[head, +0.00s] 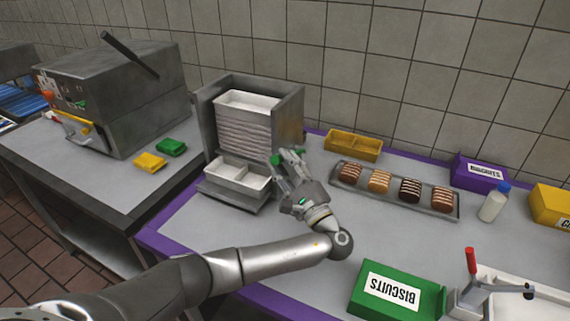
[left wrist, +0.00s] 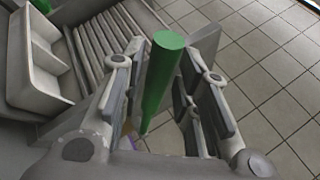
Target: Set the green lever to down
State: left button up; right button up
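The green lever (left wrist: 163,75) is a smooth green rod. In the left wrist view it stands between the two spread fingers of my left gripper (left wrist: 166,85), with a gap on the right finger's side. In the head view my left gripper (head: 287,160) is at the right side of the grey tray dispenser (head: 207,120), and only bits of green show around its fingers. The lever's base and its exact tilt are hidden there. My right gripper is not in view.
A tray of striped biscuits (head: 345,180) lies to the right of my gripper, with a yellow box (head: 354,146) behind it. A green biscuit box (head: 395,292) and a red lever (head: 471,261) are at the front right. The counter's middle is clear.

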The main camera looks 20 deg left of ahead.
pick_arm(q)
jog(key=s+d+f, duration=0.1)
jog(key=s+d, duration=0.7)
jog(key=d, duration=0.4)
jog(key=shift+s+d, duration=0.15)
jog(key=shift+d, duration=0.05)
